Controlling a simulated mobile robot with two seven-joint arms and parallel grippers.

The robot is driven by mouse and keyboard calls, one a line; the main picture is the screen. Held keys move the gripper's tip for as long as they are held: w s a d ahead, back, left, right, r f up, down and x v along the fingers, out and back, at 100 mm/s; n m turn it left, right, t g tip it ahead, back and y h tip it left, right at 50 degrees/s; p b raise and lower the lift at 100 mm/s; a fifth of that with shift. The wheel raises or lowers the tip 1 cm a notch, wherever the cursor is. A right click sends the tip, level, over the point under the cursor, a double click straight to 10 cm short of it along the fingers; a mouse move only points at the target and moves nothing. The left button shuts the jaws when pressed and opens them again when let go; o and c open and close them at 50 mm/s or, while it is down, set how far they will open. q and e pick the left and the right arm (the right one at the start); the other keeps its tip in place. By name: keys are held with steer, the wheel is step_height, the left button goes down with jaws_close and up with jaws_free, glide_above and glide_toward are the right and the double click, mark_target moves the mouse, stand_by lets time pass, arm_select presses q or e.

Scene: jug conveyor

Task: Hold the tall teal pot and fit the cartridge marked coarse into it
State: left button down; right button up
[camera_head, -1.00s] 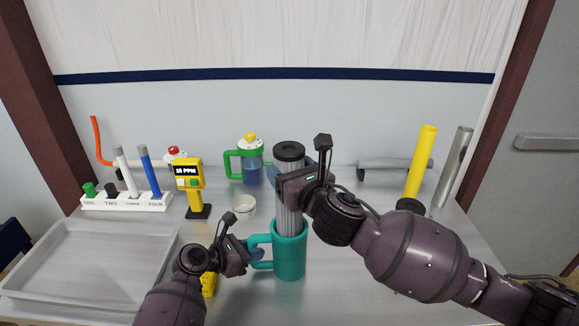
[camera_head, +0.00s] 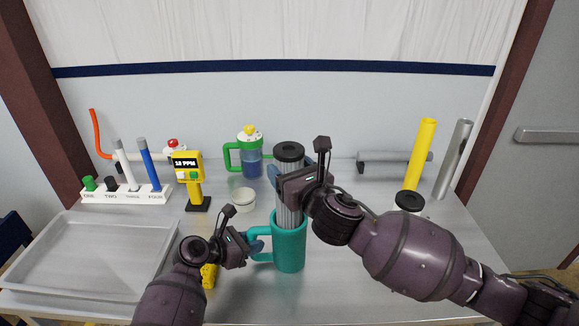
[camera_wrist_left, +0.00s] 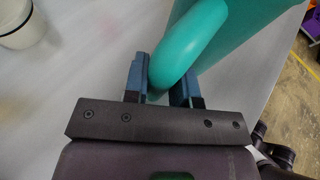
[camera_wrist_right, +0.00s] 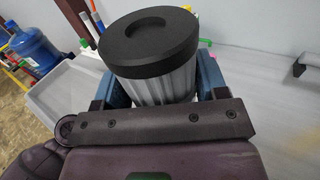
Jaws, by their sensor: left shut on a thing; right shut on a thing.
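The tall teal pot (camera_head: 289,248) stands upright in the middle of the table, its handle toward the left. My left gripper (camera_head: 256,246) is shut on that handle (camera_wrist_left: 188,48). A grey ribbed cartridge (camera_head: 289,205) with a black cap (camera_head: 289,151) stands upright over the pot, its lower part inside the pot's mouth. My right gripper (camera_head: 305,178) is shut on the cartridge just below the cap, which the right wrist view shows close up (camera_wrist_right: 150,42). No marking on the cartridge can be read. Its lower end is hidden by the pot.
A white rack (camera_head: 125,194) with numbered slots and a grey tray (camera_head: 85,258) are at the left. A yellow meter (camera_head: 188,180), a white cup (camera_head: 243,199) and a green-handled jug (camera_head: 250,160) stand behind. Yellow (camera_head: 422,155) and grey (camera_head: 454,160) tubes stand at the right.

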arm_select(q)
steer(key=shift+d+f, duration=0.1)
arm_select(e)
step_height(320, 180, down, 8)
stand_by(3.5)
steer(key=o, duration=1.3)
steer(key=shift+a, duration=0.1)
steer(key=v, duration=1.2)
arm_select(q)
steer(key=c, duration=0.8)
jaws_free()
steer(key=shift+c, duration=0.2)
